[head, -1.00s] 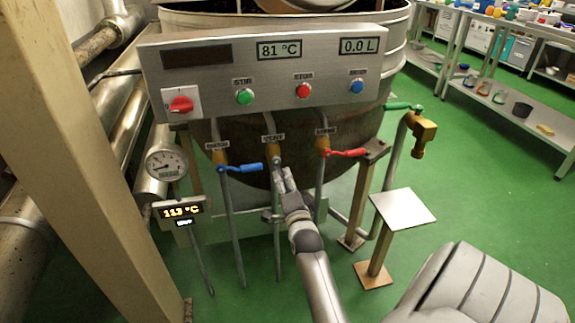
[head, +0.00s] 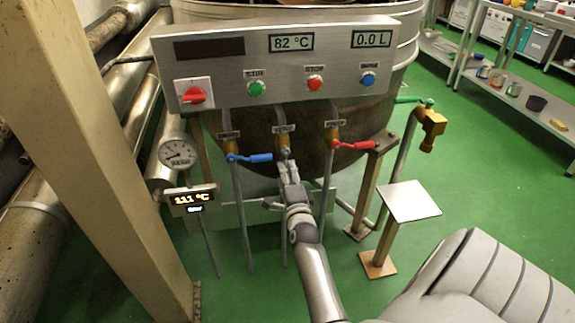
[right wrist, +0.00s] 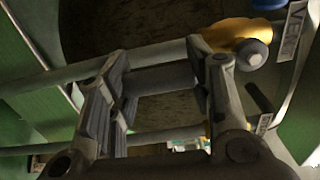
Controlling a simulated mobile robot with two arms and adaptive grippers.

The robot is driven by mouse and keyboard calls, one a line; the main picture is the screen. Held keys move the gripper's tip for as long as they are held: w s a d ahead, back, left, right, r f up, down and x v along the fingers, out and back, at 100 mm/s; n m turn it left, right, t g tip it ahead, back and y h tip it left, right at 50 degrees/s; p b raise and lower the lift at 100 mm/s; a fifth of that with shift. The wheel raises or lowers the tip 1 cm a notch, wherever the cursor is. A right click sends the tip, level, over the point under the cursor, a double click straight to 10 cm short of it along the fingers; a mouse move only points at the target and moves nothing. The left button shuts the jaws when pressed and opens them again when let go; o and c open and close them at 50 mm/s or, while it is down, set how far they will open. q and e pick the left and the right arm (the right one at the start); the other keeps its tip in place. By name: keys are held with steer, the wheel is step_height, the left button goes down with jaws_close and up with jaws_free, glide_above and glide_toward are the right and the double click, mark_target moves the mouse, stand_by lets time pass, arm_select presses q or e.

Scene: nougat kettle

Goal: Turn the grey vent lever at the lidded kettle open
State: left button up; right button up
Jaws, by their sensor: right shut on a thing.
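The kettle (head: 300,125) stands behind a steel control panel (head: 222,90); only its lower body and part of its rim show. The grey vent lever (head: 286,160) sits at the middle valve below the panel, between the blue and red levers, and points down along its pipe. My right gripper (head: 290,183) comes from below and is shut on the vent lever, just under the valve. In the right wrist view, a grey bar (right wrist: 160,78) lies between the fingers, beside the brass valve (right wrist: 240,33). The fingers hide part of the lever. My left gripper is not in view.
A blue lever (head: 252,157) is left of the vent lever and a red lever (head: 352,144) right of it, both close by. A small square stand (head: 410,201) and a brass tap (head: 431,130) are at the right. A beige post (head: 85,160) stands left.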

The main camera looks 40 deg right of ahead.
steer(key=shift+f, duration=0.1)
steer(key=o, duration=1.5)
